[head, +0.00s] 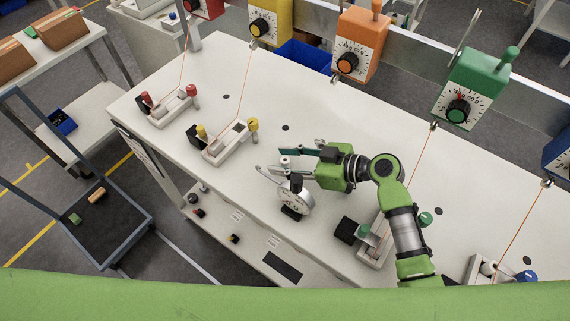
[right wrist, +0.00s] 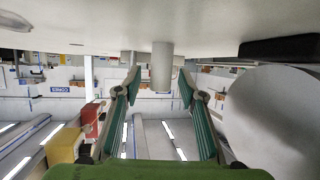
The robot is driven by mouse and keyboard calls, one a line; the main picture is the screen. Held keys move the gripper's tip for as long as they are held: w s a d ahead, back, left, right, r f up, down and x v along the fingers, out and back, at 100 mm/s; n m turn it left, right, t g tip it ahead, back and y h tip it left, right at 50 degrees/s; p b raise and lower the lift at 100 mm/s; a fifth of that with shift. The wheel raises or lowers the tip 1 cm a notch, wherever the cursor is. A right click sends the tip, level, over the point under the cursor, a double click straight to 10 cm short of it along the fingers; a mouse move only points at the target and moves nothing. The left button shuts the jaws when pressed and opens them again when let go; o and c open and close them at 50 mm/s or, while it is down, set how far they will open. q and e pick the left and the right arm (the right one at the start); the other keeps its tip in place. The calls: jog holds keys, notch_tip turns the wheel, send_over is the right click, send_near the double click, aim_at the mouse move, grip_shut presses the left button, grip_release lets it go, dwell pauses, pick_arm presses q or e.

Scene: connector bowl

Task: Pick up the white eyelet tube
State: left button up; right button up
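The white eyelet tube (right wrist: 162,66) appears as a pale upright cylinder against the white table, between my right fingertips in the right wrist view. That view is upside down. In the head view a small pale piece, seemingly the tube (head: 284,162), shows at the fingertips, partly hidden. My right gripper (head: 287,162) is low over the table, with its teal-padded fingers spread. In the right wrist view the right gripper (right wrist: 160,88) has a finger on each side of the tube, with gaps visible. I cannot tell how deep the tube sits between them. My left gripper is not in view.
A round dial scale (head: 294,199) stands close beside the right gripper; a large pale round body (right wrist: 272,115) fills the wrist view's right side. Connector fixtures (head: 228,143) stand on the white table (head: 300,98). Cords hang from coloured dial boxes (head: 361,45). The table's upper middle is mostly clear.

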grip_shut()
